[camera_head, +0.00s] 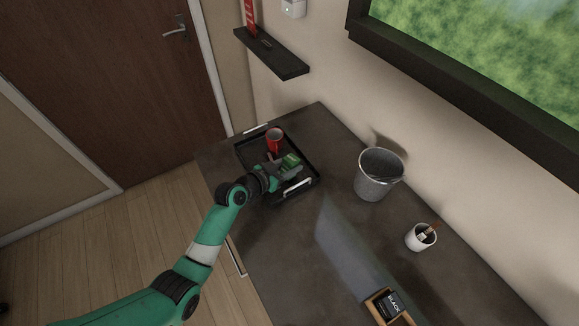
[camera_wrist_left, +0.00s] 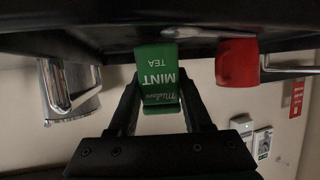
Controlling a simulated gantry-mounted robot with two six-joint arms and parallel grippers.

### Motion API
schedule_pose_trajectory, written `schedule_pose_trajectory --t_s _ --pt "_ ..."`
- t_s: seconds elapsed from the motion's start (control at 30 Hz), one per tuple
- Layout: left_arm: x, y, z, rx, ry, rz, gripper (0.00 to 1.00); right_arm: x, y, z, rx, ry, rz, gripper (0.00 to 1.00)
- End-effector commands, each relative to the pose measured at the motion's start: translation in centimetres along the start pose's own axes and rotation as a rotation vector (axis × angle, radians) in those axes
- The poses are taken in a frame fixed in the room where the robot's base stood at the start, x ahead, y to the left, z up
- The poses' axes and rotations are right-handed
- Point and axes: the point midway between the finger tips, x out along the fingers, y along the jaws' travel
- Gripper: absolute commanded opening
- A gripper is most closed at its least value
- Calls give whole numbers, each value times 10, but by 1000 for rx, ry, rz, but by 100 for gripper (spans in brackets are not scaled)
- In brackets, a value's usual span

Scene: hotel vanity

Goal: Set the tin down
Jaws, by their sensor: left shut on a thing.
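The green mint tea tin (camera_head: 291,160) is between the fingers of my left gripper (camera_head: 284,170), which is shut on it over the black tray (camera_head: 306,159). In the left wrist view, which looks upside down, the tin (camera_wrist_left: 158,75) sits between both fingers with its label showing. Its base is close to the dark tray surface; I cannot tell whether it touches. A red mug (camera_head: 275,137) stands on the tray beyond the tin; it also shows in the wrist view (camera_wrist_left: 237,62). My right gripper is in neither view.
The tray has metal handles (camera_head: 297,188). A spoon (camera_wrist_left: 205,32) lies near the mug. A metal bin (camera_head: 378,178), a white cup (camera_head: 420,237) and a wooden box (camera_head: 388,308) stand on the counter. A dark shelf (camera_head: 271,53) is above. The counter's middle is clear.

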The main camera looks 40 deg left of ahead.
Motion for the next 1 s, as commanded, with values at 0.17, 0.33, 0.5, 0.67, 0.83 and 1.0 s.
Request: schedule_pose_trajectory --t_s 0.17,0.33,0.5,0.67,0.83,1.0 --pt "0 0 0 0 1 0 0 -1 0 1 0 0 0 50" --pt "1 0 2 0 1 0 60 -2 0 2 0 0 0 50" --pt "1 0 2 0 1 0 79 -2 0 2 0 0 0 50" --pt "1 0 2 0 1 0 79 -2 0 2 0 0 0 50" --pt "-5 0 1 0 2 -1 79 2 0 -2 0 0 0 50" --pt "-37 0 0 -1 1 -2 79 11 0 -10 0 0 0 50"
